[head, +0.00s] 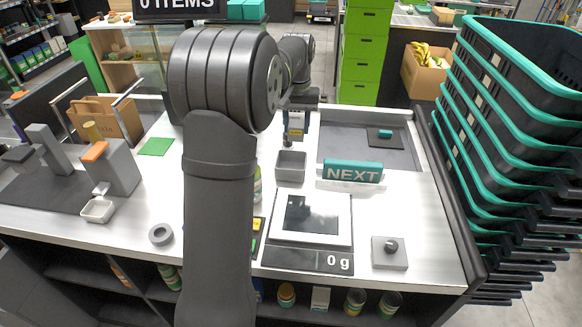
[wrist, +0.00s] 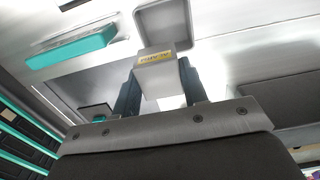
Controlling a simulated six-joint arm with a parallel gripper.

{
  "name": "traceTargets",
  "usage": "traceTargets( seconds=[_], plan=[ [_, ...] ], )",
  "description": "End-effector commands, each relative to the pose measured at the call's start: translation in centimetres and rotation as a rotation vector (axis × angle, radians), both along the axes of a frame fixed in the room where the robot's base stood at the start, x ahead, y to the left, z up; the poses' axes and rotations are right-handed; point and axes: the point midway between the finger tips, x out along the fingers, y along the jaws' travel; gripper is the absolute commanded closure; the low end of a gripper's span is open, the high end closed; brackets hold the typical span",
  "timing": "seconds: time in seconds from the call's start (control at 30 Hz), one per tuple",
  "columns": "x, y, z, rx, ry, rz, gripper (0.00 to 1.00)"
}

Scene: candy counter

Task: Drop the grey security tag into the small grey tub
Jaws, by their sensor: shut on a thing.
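My gripper (wrist: 158,88) is shut on the grey security tag (wrist: 158,72), a small grey block with a yellow label that sits between the two dark fingers in the wrist view. In the head view my gripper (head: 296,138) hangs just behind and above the small grey tub (head: 291,172), partly hidden by my arm. The tub is square, open-topped and stands on the white counter. In the wrist view the tub (wrist: 164,18) lies just beyond the tag, which overlaps its near edge in the picture. The exact height of the tag above the tub is hard to tell.
A teal NEXT bar (head: 353,172) lies right of the tub, also seen in the wrist view (wrist: 72,46). A scale (head: 310,261) reading 0 g is in front. A grey block with a dark knob (head: 390,260) sits at front right. Stacked baskets (head: 500,130) stand along the right.

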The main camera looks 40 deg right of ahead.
Motion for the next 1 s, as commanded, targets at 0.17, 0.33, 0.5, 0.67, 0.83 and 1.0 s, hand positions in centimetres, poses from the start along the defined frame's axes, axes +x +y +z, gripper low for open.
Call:
traceTargets(
  seconds=[0.17,0.33,0.5,0.67,0.83,1.0],
  plan=[
    [0.0,0.1,-2.2,0.001,0.001,0.0,0.73],
    [0.0,0.0,-3.6,0.0,0.0,0.0,0.73],
    [0.0,0.1,-4.1,0.0,0.0,0.0,0.73],
    [0.0,0.0,-4.1,-0.001,-0.001,0.0,0.73],
    [0.0,0.0,-4.1,-0.001,-0.001,0.0,0.39],
    [0.0,0.0,-4.1,-0.001,-0.001,0.0,0.35]
  ],
)
